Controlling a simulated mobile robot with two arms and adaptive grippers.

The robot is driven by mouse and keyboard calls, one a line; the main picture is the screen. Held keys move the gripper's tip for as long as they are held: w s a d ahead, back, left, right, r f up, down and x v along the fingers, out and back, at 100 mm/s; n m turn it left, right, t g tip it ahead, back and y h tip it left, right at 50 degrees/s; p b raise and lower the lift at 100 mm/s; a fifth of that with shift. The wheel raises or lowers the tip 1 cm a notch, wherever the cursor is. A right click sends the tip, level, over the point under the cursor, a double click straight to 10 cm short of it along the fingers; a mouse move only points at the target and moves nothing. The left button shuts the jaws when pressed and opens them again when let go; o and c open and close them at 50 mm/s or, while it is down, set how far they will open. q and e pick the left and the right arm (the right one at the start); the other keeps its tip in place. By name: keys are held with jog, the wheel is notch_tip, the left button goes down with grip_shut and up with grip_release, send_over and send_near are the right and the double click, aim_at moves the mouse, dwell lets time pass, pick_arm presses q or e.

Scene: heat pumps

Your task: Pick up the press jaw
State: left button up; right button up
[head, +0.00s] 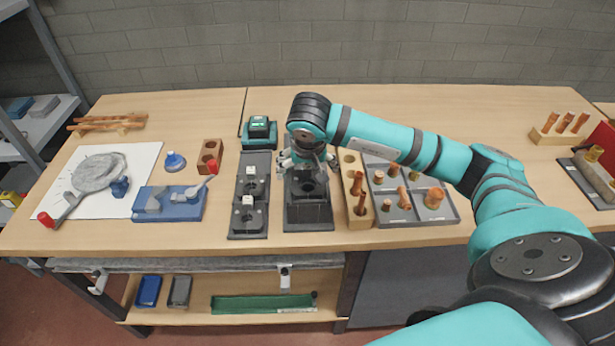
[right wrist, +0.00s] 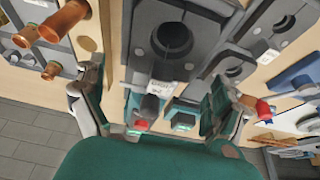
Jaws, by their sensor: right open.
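A dark grey stand (head: 308,215) stands near the front middle of the bench, and a dark piece with a round opening (right wrist: 172,38) sits on it, which looks like the press jaw. My left gripper is not in view.
A twin dark holder (head: 236,222) stands close on the left, with a teal device (head: 259,130) behind it. On the right are a wooden rack (head: 352,217) and a grey tray (head: 408,217) of copper fittings. A blue block (head: 170,212) lies further left.

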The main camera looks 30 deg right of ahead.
aim_at(310, 168)
jog(key=shift+f, duration=0.2)
jog(key=c, duration=1.7)
jog(key=shift+w+r, duration=0.1)
jog(key=shift+c, duration=0.7)
jog(key=shift+d+r+b, duration=0.1)
jog(key=shift+r+b, duration=0.3)
jog(key=shift+r, duration=0.15)
jog(key=shift+d+b+v, duration=0.25)
jog(key=shift+b+v, duration=0.45)
jog(key=shift+v, duration=0.45)
jog(key=s+d+r+b, duration=0.1)
jog(key=s+b, duration=0.4)
jog(key=s, duration=1)
jog(key=shift+d+r, duration=0.35)
jog(key=shift+d, duration=0.05)
jog(key=shift+s, duration=0.1)
